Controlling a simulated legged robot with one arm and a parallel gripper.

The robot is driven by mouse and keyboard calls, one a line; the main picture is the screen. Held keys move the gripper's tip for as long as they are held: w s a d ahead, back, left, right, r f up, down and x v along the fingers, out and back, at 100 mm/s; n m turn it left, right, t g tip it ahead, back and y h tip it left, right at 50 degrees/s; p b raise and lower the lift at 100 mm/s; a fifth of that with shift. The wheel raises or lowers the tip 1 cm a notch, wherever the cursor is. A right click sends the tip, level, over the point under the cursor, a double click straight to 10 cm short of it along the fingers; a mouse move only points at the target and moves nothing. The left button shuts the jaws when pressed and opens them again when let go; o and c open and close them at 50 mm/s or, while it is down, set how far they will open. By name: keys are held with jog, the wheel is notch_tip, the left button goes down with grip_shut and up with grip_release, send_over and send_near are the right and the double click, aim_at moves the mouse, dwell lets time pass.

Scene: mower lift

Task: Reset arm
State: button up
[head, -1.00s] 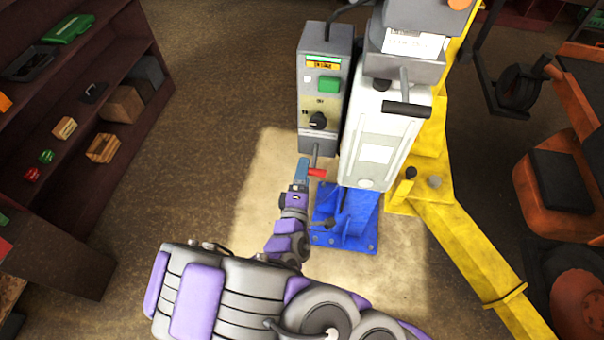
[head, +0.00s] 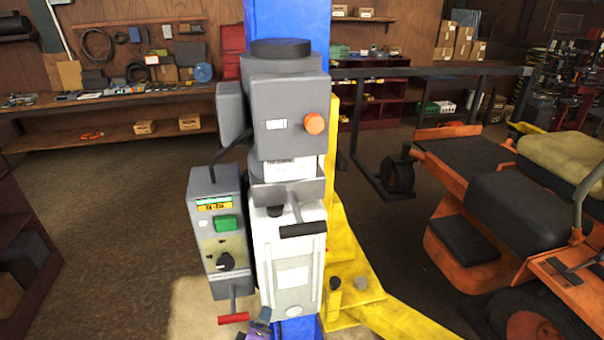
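My gripper (head: 262,319) shows only as a small blue-grey and purple piece at the bottom edge. It is just right of the red handle (head: 233,318), which sits on a lever under the grey control box (head: 219,240). The whole red bar is visible, and my gripper looks apart from it. The fingers are too small and cut off to tell open from shut. The rest of my arm is out of view. The control box has a green button (head: 226,223), a black knob (head: 225,262) and a small lit display (head: 214,205).
The white and grey machine (head: 290,255) stands on a blue column (head: 285,22), with a yellow frame leg (head: 375,300) to its right. An orange mower (head: 478,262) fills the right side. Open floor (head: 115,215) lies to the left, before a workbench (head: 110,100).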

jog(key=s+d+r+m+g+b, duration=0.4)
jog(key=s+d+m+g+b, duration=0.2)
jog(key=s+d, duration=0.7)
jog(key=s+d+r+m+g+b, duration=0.3)
jog(key=s+d+m+g+b, duration=0.2)
jog(key=s+d, duration=0.7)
jog(key=s+m+g, duration=0.2)
jog(key=s+g, duration=0.1)
jog(key=shift+s+d+r+b, duration=0.15)
jog(key=shift+d+r+b, duration=0.2)
jog(key=shift+c, duration=0.3)
